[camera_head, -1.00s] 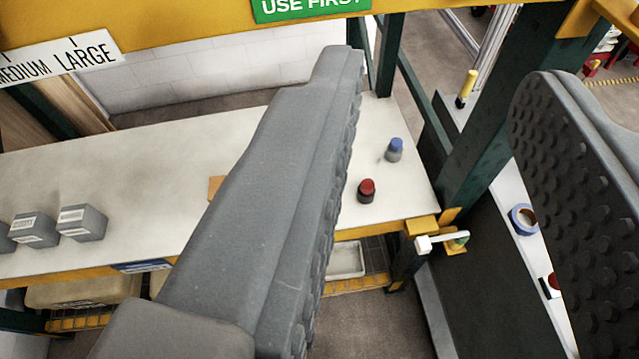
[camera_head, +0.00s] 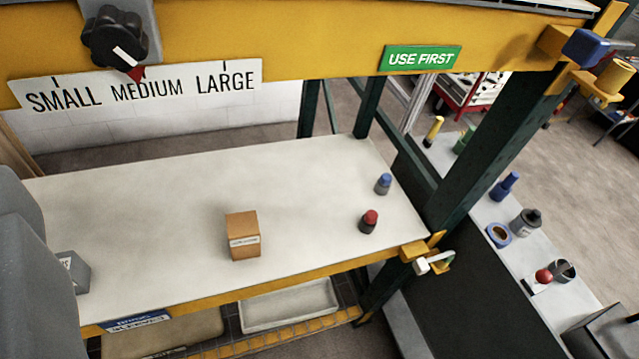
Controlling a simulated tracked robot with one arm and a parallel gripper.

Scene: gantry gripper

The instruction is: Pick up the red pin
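The red pin (camera_head: 369,222), a short dark cylinder with a red top, stands upright on the white table near its front right corner. A similar blue-topped pin (camera_head: 383,184) stands just behind it, apart from it. Of my gripper, only one grey finger (camera_head: 28,265) shows, at the left edge of the view. The other finger is out of the frame. Nothing is between the fingers in the visible part, so my gripper looks wide open and empty. The red pin is well to the right of the visible finger.
An orange-brown box (camera_head: 243,236) stands mid-table, with a grey box (camera_head: 72,271) partly hidden by my finger. A yellow beam (camera_head: 310,45) with signs and a black knob (camera_head: 118,40) crosses above. A dark post (camera_head: 492,150) rises right of the table. Bare tabletop surrounds the pins.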

